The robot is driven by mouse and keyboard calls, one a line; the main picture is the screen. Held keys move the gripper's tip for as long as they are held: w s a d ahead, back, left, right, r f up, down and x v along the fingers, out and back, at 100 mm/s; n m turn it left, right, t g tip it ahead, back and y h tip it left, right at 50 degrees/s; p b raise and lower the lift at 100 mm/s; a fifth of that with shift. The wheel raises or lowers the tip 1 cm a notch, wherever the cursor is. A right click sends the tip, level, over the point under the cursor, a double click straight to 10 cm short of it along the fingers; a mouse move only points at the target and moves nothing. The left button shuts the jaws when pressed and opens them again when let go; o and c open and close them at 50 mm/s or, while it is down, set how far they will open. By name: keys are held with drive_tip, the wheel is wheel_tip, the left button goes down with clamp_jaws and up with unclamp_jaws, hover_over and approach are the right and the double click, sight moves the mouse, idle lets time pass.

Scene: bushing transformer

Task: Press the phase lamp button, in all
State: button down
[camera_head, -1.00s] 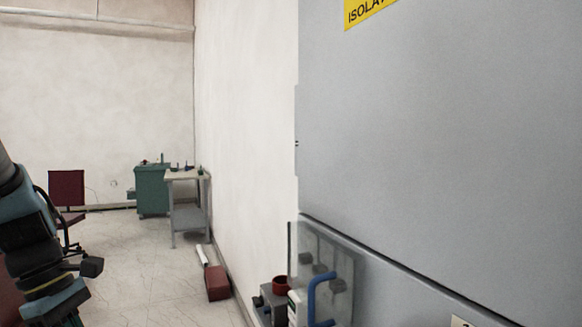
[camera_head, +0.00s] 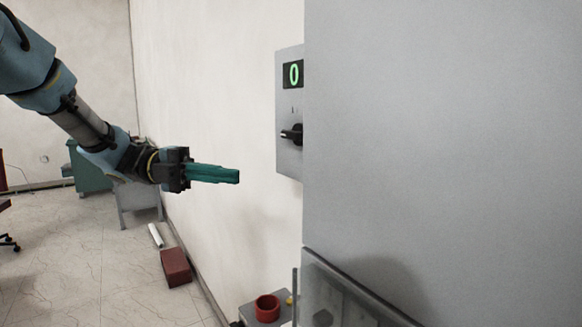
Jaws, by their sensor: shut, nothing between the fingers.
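My gripper (camera_head: 238,177) is shut and empty, with its teal fingers pointing right in front of the white wall. A grey control panel (camera_head: 288,155) stands to the right of the fingertips, partly hidden by the large grey cabinet. The panel has a dark display (camera_head: 293,74) with a green 0 and a black rotary knob (camera_head: 292,135) below it. A small marking shows between them, too small to read. The fingertips look apart from the panel. I cannot make out a phase lamp button in this view.
The grey cabinet (camera_head: 440,150) fills the right side. A red cup-shaped thing (camera_head: 267,308) sits on a grey box at the bottom. A dark red box (camera_head: 176,268) lies on the floor by the wall, with a table (camera_head: 140,203) behind.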

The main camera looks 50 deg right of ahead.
drive_tip(key=shift+d+r, duration=0.1)
drive_tip(key=shift+r, duration=0.05)
drive_tip(key=shift+s, duration=0.1)
drive_tip(key=d+p+x, duration=0.1)
drive_tip(key=x, duration=0.3)
drive_tip(key=p+x, duration=0.2)
drive_tip(key=x, duration=0.2)
drive_tip(key=w+d+p+x, duration=0.1)
drive_tip(key=p+x, duration=0.1)
drive_tip(key=x, duration=0.2)
drive_tip(key=shift+s+d, duration=0.25)
drive_tip(key=shift+d, duration=0.2)
drive_tip(key=shift+d, duration=0.1)
